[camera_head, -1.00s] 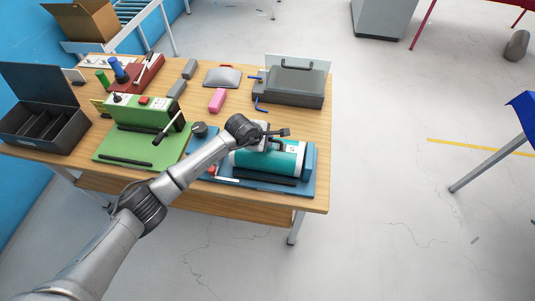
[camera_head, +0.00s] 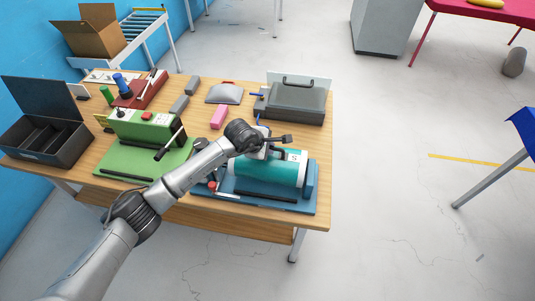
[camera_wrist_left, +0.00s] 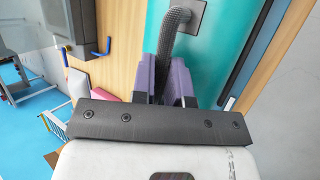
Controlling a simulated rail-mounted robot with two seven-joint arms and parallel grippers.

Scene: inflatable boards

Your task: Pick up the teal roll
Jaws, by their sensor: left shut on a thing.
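The teal roll (camera_head: 262,174) lies on a blue base (camera_head: 311,190) near the front right of the wooden table. In the left wrist view, the teal surface (camera_wrist_left: 230,45) fills the upper middle, with a dark braided handle (camera_wrist_left: 172,28) curving from a plate on it. My left gripper (camera_head: 268,149) is over the roll's top, partly hiding it. Its purple fingers (camera_wrist_left: 163,72) are shut on the handle. The roll appears to sit on its base; I cannot tell whether there is a gap. My right gripper is out of view.
A green device (camera_head: 145,128) stands left of the roll, with an open dark box (camera_head: 48,150) at the far left. A grey case (camera_head: 297,103) and a pink block (camera_head: 219,118) lie behind. Open floor (camera_head: 390,210) is right of the table.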

